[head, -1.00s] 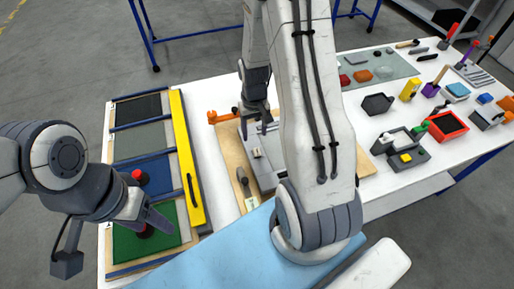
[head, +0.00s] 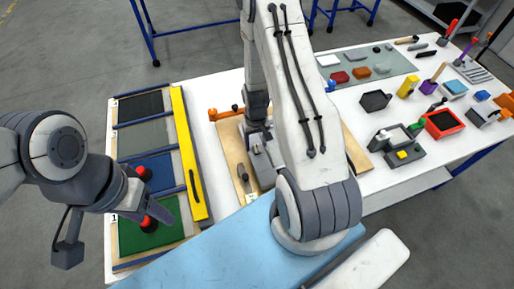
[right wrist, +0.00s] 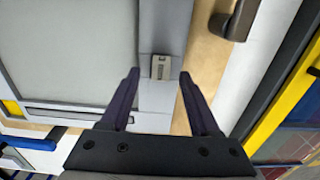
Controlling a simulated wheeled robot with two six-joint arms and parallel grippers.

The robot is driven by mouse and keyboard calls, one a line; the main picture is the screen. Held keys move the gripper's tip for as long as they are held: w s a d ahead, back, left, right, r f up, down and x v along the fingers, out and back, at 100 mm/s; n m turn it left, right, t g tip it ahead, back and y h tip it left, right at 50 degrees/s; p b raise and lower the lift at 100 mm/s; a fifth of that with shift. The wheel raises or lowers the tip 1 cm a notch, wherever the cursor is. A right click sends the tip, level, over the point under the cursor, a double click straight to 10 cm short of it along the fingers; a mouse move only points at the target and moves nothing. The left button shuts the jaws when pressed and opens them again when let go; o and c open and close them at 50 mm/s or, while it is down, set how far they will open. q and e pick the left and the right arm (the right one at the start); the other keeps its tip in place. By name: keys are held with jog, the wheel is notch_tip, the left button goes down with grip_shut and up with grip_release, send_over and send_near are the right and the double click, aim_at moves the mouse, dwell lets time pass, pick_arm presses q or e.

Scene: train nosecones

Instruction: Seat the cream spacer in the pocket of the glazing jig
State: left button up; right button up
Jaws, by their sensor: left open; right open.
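The glazing jig (head: 267,178) is a grey frame on a wooden board, partly hidden by my right arm in the head view. In the right wrist view its grey frame (right wrist: 158,118) borders a pale pane. A small cream-grey slotted block, seemingly the cream spacer (right wrist: 160,67), lies on the frame, just beyond and between my right fingertips. I cannot tell whether it sits in a pocket. My right gripper (right wrist: 159,75) is open and empty over the jig; it also shows in the head view (head: 259,140). My left gripper (head: 152,201) is open above the green panel, near a red knob.
A rack of coloured panels (head: 150,134) with a yellow bar (head: 189,160) lies left of the jig. A dark handle (right wrist: 236,20) stands on the board beside the frame. Trays, tools and small blocks, including a red tray (head: 444,124), crowd the right of the table.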

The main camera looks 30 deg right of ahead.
grip_shut()
